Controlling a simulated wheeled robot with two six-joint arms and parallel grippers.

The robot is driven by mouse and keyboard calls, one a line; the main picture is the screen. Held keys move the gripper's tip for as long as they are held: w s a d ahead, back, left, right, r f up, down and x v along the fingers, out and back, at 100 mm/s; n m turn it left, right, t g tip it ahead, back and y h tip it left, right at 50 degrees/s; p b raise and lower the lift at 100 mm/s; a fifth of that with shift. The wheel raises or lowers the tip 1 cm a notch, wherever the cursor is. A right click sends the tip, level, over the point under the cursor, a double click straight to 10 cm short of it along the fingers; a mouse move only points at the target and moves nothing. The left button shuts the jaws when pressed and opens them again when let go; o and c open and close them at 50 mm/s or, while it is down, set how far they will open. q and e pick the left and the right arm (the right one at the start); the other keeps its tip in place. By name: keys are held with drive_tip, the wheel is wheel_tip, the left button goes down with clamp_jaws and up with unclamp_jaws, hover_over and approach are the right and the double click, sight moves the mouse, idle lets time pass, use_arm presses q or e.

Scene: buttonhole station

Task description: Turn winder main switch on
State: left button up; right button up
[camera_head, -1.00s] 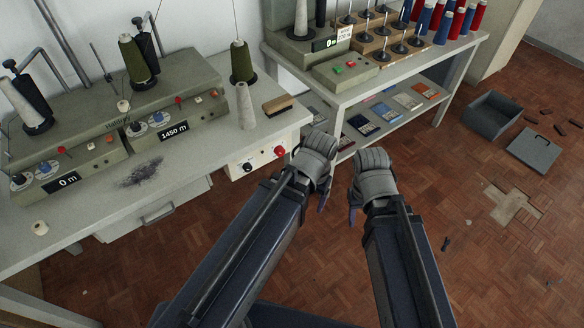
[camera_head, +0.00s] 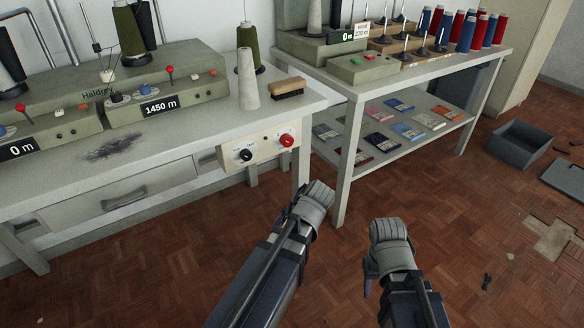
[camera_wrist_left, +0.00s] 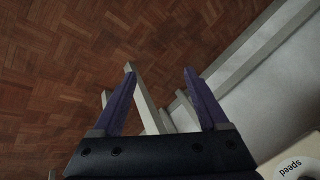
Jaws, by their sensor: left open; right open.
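A cream control box (camera_head: 262,149) hangs under the front right edge of the winder table. It has a black knob (camera_head: 246,155) on the left and a red knob (camera_head: 287,140) on the right, each on a white disc. The lettering there is too small to read in the head view. My left gripper (camera_wrist_left: 159,70) is open and empty, below and right of the box in the head view. My right gripper (camera_head: 370,285) is farther right, over the floor, its fingers mostly hidden.
The winder (camera_head: 120,85) with cones stands on the table (camera_head: 190,125); a wooden brush (camera_head: 287,88) lies near its right end. A shelf table (camera_head: 350,90) with spools stands close on the right. A grey crate (camera_head: 518,143) is on the floor at far right.

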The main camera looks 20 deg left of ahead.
use_arm(q)
drive_tip(key=w+a+r+n+t+y, duration=0.2)
drive_tip(key=w+a+y, duration=0.1)
drive_tip(key=w+y, duration=0.15)
drive_tip(key=w+d+r+t+y, duration=0.2)
drive_tip(key=w+r+t, duration=0.1)
drive_tip(key=r, duration=0.4)
drive_tip(key=w+d+r+n+t+y, duration=0.1)
drive_tip(key=w+d+r+t+y, duration=0.1)
drive_tip(key=r, duration=0.6)
drive_tip(key=w+t+y+b, duration=0.1)
drive_tip(key=w, duration=0.1)
drive_tip(key=shift+w+n+t, duration=0.3)
drive_tip(key=shift+w, duration=0.1)
drive_tip(key=shift+w, duration=0.1)
